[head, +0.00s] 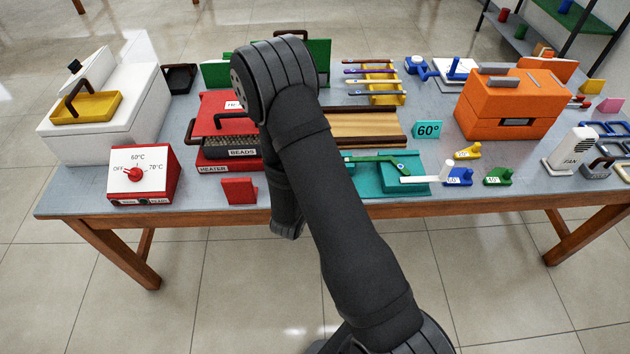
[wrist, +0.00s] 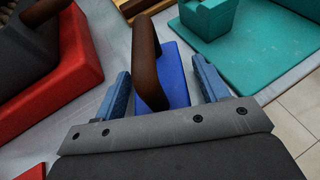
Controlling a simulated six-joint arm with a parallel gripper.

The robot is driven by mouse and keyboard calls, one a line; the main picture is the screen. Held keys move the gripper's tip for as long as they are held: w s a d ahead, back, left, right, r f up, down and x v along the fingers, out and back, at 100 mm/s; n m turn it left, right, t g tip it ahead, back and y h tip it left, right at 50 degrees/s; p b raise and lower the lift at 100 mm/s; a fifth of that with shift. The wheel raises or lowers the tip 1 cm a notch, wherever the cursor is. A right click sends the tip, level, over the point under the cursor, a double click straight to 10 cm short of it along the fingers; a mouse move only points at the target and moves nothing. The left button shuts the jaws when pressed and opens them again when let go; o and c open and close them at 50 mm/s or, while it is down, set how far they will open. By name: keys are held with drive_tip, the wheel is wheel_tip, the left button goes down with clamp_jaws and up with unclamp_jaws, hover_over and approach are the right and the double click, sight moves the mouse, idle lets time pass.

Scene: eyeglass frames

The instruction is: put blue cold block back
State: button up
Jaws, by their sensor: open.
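In the wrist view the blue cold block (wrist: 175,72) stands on the grey table, with a dark brown handle (wrist: 148,66) on top. My gripper (wrist: 160,75) is open, its two blue fingers on either side of the handle, with gaps showing on both sides. The block lies between the red heater (wrist: 72,62) and a teal fixture (wrist: 255,45). In the head view my arm hides the block and the fingers.
In the head view the bead-filled heater (head: 230,167) is left of my arm, and a teal fixture (head: 375,185) is right of it. An orange box (head: 510,105) stands right. A small red stand (head: 239,191) is near the front edge.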

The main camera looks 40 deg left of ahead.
drive_tip(key=shift+s+r, duration=0.2)
drive_tip(key=v, duration=1.1)
drive_tip(key=shift+s+r, duration=0.15)
drive_tip(key=shift+s, duration=0.1)
drive_tip(key=shift+d, duration=0.1)
drive_tip(key=x, duration=1.2)
drive_tip(key=shift+d+r, duration=0.1)
drive_tip(key=shift+r, duration=0.45)
drive_tip(key=shift+f, duration=0.15)
